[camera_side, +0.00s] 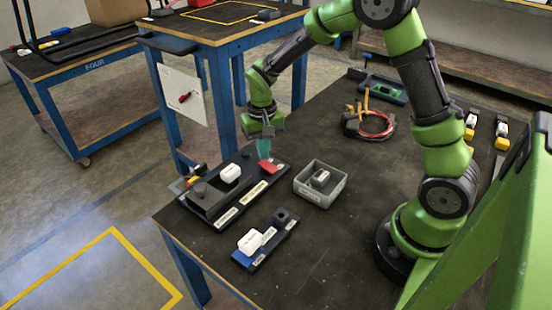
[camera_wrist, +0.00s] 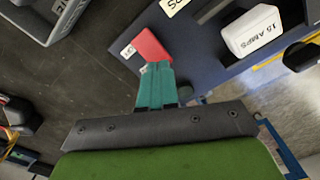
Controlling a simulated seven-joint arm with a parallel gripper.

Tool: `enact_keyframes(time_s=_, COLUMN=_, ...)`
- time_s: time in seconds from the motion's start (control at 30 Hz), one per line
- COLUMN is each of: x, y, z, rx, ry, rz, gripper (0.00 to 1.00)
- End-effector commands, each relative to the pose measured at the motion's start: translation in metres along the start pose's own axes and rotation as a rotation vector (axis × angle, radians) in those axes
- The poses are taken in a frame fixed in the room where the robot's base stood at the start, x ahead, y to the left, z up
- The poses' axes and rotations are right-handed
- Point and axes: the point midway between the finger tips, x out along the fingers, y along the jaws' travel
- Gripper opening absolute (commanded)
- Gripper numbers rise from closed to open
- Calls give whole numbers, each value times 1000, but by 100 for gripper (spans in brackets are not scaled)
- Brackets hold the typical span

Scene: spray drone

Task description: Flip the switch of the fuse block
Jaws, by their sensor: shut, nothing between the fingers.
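The dark fuse block (camera_side: 241,203) lies near the front left edge of the workbench. Its red switch (camera_side: 267,168) is at the end nearer my arm. My gripper (camera_side: 265,157) points down at the red switch, with teal fingers shut and empty. In the wrist view the shut fingertips (camera_wrist: 156,68) are right at the near edge of the red switch (camera_wrist: 150,45); I cannot tell whether they touch it. A white fuse (camera_side: 230,173) sits on the block, and in the wrist view a white fuse (camera_wrist: 252,33) reads "15 AMPS".
A grey bin (camera_side: 311,197) with a white fuse in it stands right of the block. A smaller holder (camera_side: 268,246) with a white fuse (camera_side: 250,241) lies in front. A cable bundle (camera_side: 370,122) and a green board (camera_side: 378,88) lie farther back.

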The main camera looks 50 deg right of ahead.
Motion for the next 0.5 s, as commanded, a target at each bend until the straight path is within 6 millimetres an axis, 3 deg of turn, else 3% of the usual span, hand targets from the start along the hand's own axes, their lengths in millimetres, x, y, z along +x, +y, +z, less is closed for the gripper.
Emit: enact_keyframes(time_s=0.5, x=4, y=0, z=0, rx=0, ry=-1, rz=0, gripper=0)
